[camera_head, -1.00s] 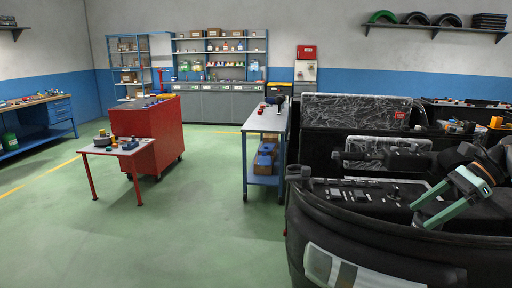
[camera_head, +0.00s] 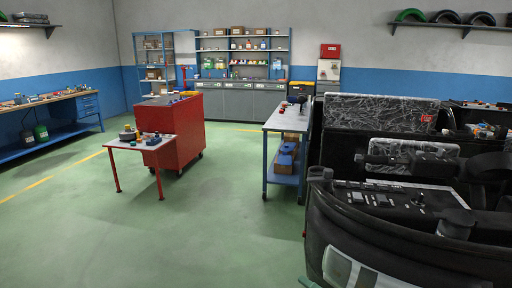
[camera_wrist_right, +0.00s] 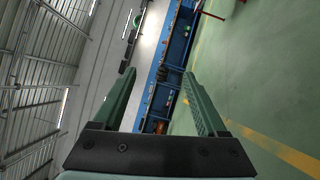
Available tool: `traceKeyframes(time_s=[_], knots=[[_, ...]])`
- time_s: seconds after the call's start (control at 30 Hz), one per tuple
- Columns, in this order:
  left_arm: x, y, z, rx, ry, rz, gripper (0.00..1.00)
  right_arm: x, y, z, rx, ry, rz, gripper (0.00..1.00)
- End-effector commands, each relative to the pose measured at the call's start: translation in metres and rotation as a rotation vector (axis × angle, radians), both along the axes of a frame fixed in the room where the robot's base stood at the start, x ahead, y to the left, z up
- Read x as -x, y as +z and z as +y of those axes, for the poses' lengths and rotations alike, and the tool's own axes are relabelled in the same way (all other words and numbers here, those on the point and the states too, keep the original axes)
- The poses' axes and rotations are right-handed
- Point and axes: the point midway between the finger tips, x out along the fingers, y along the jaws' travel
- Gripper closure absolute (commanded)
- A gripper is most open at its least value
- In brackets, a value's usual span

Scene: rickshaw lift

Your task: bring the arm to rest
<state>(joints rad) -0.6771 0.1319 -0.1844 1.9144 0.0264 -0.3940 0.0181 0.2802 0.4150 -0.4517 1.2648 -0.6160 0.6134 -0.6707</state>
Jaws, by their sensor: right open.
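In the right wrist view my right gripper (camera_wrist_right: 158,73) is open, its two green fingers well apart with nothing between them. That view is tilted on its side and looks past the fingers at the blue workbench, the wall and the floor. In the head view no whole gripper shows. A small pale green tip shows at the bottom edge, and I cannot tell which gripper it belongs to. My left gripper cannot be made out.
A narrow table (camera_head: 290,118) with blue legs stands beside the vehicle. A red cabinet (camera_head: 182,128) and a small red-legged table (camera_head: 140,143) stand left of it. A blue workbench (camera_head: 50,98) lines the left wall. The green floor (camera_head: 200,235) in front is clear.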

Motion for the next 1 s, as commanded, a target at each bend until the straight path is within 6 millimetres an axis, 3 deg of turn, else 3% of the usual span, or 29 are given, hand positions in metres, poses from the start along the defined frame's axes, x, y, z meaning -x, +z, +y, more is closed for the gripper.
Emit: traceKeyframes(time_s=[0.27,0.5,0.63,0.8,1.0], knots=[[0.001,0.003,0.000,0.001,0.001,0.001,0.50,0.078,-0.081,-0.014,-0.572,-0.364,0.626,0.25],[0.001,0.005,0.000,0.000,0.001,0.002,0.50,0.183,-0.150,-0.035,-1.016,-0.713,1.144,0.25],[0.001,0.005,0.000,0.000,0.001,0.002,0.50,0.234,-0.171,-0.040,-1.177,-0.863,1.335,0.25],[0.001,0.006,0.000,0.000,0.001,0.002,0.50,0.267,-0.181,-0.041,-1.276,-0.962,1.449,0.25],[0.001,0.006,0.000,0.000,0.001,0.002,0.50,0.269,-0.181,-0.041,-1.282,-0.970,1.458,0.25]])
